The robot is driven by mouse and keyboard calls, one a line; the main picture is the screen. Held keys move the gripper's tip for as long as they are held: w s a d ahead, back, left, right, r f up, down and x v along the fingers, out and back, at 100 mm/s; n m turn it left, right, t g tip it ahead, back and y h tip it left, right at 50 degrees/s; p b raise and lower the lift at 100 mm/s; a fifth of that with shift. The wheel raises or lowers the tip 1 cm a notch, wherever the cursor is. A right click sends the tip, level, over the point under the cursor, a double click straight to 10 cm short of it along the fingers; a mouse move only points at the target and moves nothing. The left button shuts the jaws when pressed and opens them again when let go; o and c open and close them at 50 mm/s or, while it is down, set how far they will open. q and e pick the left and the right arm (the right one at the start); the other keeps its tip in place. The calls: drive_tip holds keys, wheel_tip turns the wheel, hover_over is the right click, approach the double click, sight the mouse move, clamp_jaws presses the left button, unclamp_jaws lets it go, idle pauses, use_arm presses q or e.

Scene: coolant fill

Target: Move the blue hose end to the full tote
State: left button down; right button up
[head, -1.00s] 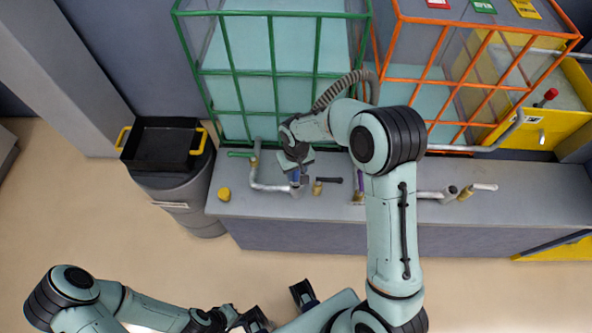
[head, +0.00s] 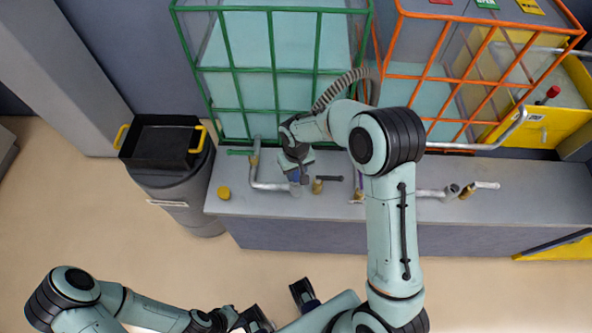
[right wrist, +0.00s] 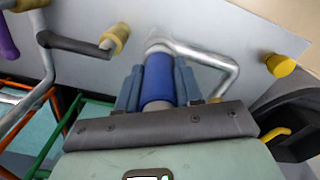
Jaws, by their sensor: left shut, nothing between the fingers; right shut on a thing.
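The blue hose end (right wrist: 158,80) is between the fingers of my right gripper (right wrist: 158,88) in the right wrist view. The gripper is shut on it. The hose end lines up with the open end of a bent silver pipe (right wrist: 205,58); I cannot tell whether they are joined. In the head view my right gripper (head: 300,178) hides most of the hose end over the bench. The green-framed tote (head: 274,72) holds pale teal liquid to a high level. The orange-framed tote (head: 425,92) shows a lower level. My left gripper (head: 252,320) is shut and empty at the bottom edge.
The grey bench (head: 420,212) carries pipe ends, a dark-handled valve (head: 328,178), a purple part (head: 358,182) and a yellow cap (head: 224,193). A grey bin (head: 185,195) with a black tray stands left. A ribbed hose (head: 342,86) arches behind my right arm.

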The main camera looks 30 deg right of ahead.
drive_tip(key=shift+f+b, duration=0.45)
drive_tip(key=shift+f, duration=0.25)
drive_tip(key=o, duration=0.9)
wheel_tip(320, 180, up, 13)
drive_tip(key=shift+r+p, duration=0.2)
drive_tip(key=shift+p, duration=0.35)
